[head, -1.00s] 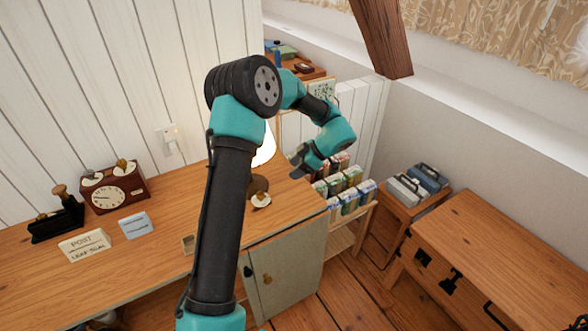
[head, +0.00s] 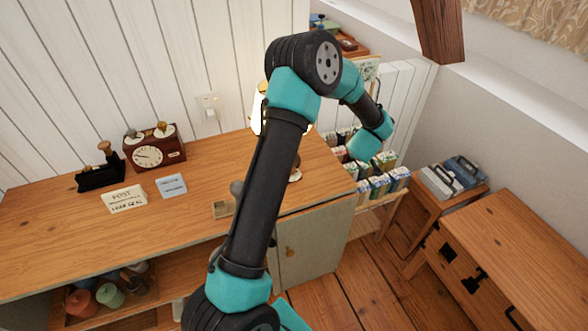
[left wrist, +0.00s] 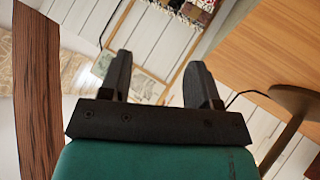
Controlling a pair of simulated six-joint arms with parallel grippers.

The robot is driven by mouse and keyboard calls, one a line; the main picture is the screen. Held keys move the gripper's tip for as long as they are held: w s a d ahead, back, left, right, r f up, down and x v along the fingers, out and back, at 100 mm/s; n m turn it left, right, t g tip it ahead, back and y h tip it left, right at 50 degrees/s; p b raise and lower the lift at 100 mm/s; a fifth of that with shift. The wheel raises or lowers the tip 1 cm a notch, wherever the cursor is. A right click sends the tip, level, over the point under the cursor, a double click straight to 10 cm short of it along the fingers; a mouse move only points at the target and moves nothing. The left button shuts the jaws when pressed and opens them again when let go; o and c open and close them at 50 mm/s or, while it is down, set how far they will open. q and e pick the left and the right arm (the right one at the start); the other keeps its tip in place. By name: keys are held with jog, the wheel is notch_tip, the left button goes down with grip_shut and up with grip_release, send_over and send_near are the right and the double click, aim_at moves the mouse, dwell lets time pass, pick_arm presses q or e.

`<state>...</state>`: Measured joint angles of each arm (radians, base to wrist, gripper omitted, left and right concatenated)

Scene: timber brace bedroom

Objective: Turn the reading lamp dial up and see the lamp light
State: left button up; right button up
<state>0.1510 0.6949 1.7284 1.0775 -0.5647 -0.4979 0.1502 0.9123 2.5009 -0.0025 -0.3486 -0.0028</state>
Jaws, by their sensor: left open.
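The reading lamp's bright, yellow-white shade (head: 257,112) shows at the back of the wooden desk in the head view, partly behind my left arm. A small part of a pale dial plate (head: 296,174) shows just right of that arm; its knob is mostly hidden, so its setting cannot be read. My left gripper (left wrist: 160,62) is open with nothing between its fingers in the left wrist view. In the head view its fingers are hidden past the teal wrist, right of the desk. A brown disc on a stem (left wrist: 297,100), possibly the lamp's base, is right of the fingers, apart from them.
A clock (head: 154,153), a black stamp stand (head: 101,172) and small cards (head: 125,199) stand on the desk's left. Several small boxes (head: 376,185) fill a low shelf at right. A wooden bench (head: 500,245) stands further right. The desk's front left is clear.

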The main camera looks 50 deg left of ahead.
pick_arm(q)
jog(key=s+d+f+m+g+h, duration=0.3)
jog(key=s+d+f+m+h, duration=0.15)
jog(key=d+m, duration=0.2)
jog(key=s+d+f+m+g+h, duration=0.2)
jog(key=s+d+f+m+h, duration=0.1)
jog(key=d+m+h, duration=0.3)
jog(key=s+a+m+g+y, duration=0.5)
jog(key=s+m+g+y, duration=0.35)
jog(key=s, duration=0.35)
jog(key=w+a+r+m+t+y, duration=0.1)
jog(key=w+a+r+m+y, duration=0.1)
jog(key=a+r+m+y, duration=0.3)
notch_tip(320, 180, up, 3)
jog(key=m+y, duration=0.1)
jog(key=y, duration=0.4)
jog(key=shift+w, duration=0.4)
jog(key=shift+f, duration=0.1)
jog(key=x, duration=1.7)
jog(key=shift+a+f, duration=0.1)
jog(key=shift+a, duration=0.1)
